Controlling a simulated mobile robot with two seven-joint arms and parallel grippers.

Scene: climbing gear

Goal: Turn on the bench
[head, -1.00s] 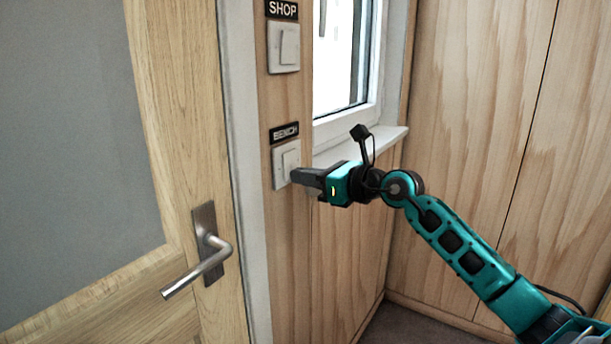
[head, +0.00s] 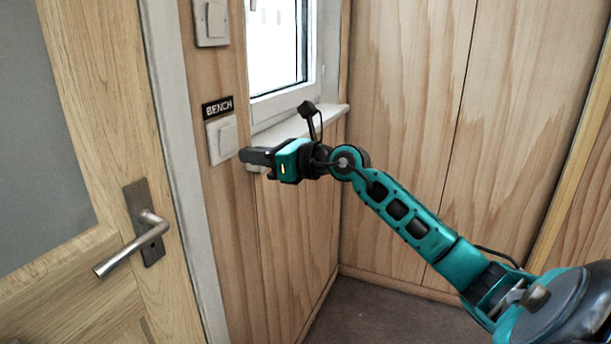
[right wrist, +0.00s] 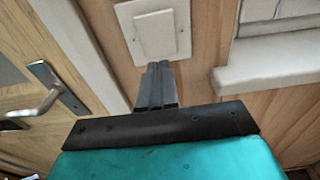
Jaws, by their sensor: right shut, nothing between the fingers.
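The white bench switch (head: 222,138) is on the wood wall strip between the door frame and the window, under a black BENCH label (head: 217,107). My right gripper (head: 243,155) is shut and empty, its fingertips close to the lower right of the switch. In the right wrist view the switch (right wrist: 155,33) is just beyond the shut fingertips (right wrist: 158,66). I cannot tell whether they touch it, nor which way the rocker is set. My left gripper is not in view.
Another white switch (head: 211,20) is above, cut by the top edge. A wooden door with a metal lever handle (head: 135,240) is at the left. A window sill (head: 300,125) juts out beside my right gripper. Wood panels (head: 420,100) close off the right side.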

